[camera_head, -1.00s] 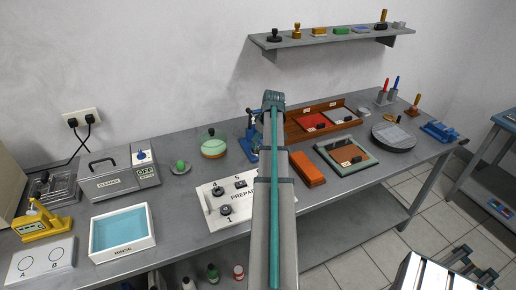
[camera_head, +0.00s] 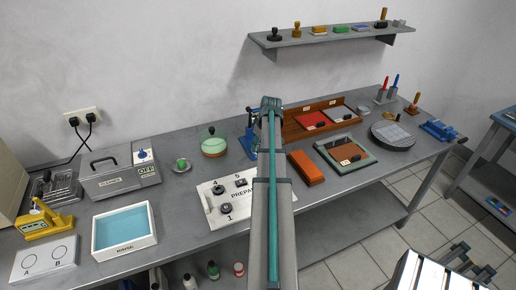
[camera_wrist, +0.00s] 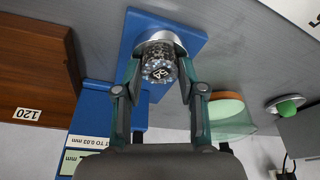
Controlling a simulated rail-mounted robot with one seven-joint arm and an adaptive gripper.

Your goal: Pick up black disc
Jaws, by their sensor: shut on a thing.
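In the wrist view my gripper (camera_wrist: 160,80) has its two fingers closed around a dark, ridged round piece (camera_wrist: 158,68) with white marks on its face. A pale round collar (camera_wrist: 168,36) is just behind it, on a blue base (camera_wrist: 190,42). I cannot tell whether the piece touches the collar. In the head view my arm hides the gripper; part of the blue device (camera_head: 249,132) shows beside it. Black discs lie on the white plate: one near the 4 (camera_head: 218,190), one near the 5 (camera_head: 241,182) and one near the 1 (camera_head: 226,208).
A green-topped round container (camera_head: 213,146) and a small green knob (camera_head: 182,164) stand left of my arm. The blue rinse tray (camera_head: 123,231) is nearer the front left. An orange block (camera_head: 306,167) and a framed tray (camera_head: 345,153) lie to the right. A shelf (camera_head: 330,40) hangs above.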

